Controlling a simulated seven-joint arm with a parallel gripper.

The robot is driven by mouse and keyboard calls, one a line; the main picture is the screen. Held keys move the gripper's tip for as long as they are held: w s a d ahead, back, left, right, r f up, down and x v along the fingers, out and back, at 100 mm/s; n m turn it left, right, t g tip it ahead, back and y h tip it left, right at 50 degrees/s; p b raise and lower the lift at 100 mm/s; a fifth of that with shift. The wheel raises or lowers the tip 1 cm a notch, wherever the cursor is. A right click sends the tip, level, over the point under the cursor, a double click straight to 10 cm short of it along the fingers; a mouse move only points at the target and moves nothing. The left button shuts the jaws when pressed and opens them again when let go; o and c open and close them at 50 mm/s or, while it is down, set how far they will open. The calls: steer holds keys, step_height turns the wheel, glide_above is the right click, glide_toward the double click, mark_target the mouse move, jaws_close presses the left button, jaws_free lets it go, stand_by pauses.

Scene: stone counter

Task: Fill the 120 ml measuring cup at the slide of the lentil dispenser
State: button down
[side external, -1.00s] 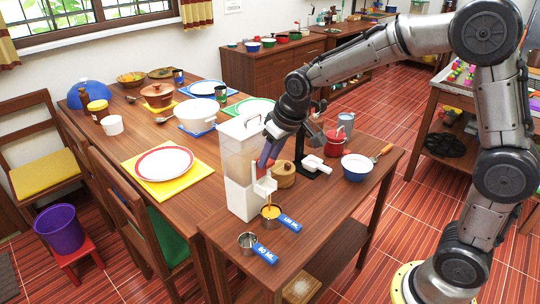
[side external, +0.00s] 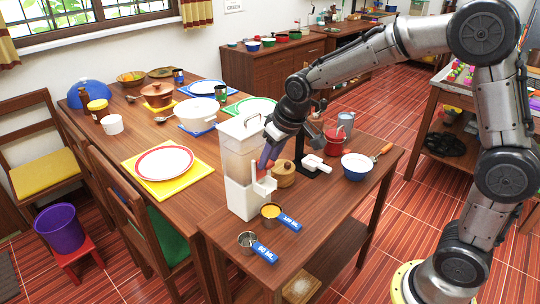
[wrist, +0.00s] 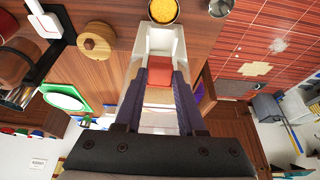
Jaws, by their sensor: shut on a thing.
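The lentil dispenser (side external: 241,195), a tall white box with a clear upper part, stands near the table's front end. My gripper (side external: 266,163) is at its spout side, shut on the slide; in the wrist view the fingers close around a red-brown piece (wrist: 160,70), apparently the slide, between white walls. The 120 ml measuring cup (side external: 270,213), with a blue handle, stands under the spout and looks full of yellow-orange lentils. It also shows in the wrist view (wrist: 163,10). No falling stream shows.
An 80 ml or 60 ml cup (side external: 247,240) with a blue handle stands in front, apparently empty. A wooden lidded pot (side external: 284,174), a white scoop-like thing (side external: 315,163) and a blue bowl (side external: 356,167) stand to the right. Bare tabletop lies right of the cups.

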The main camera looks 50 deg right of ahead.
steer(key=shift+f, duration=0.2)
steer(key=shift+c, duration=2.4)
jaws_free()
steer(key=shift+r, duration=0.1)
steer(key=v, duration=1.3)
steer(key=shift+r, duration=0.3)
steer(key=shift+s, duration=0.1)
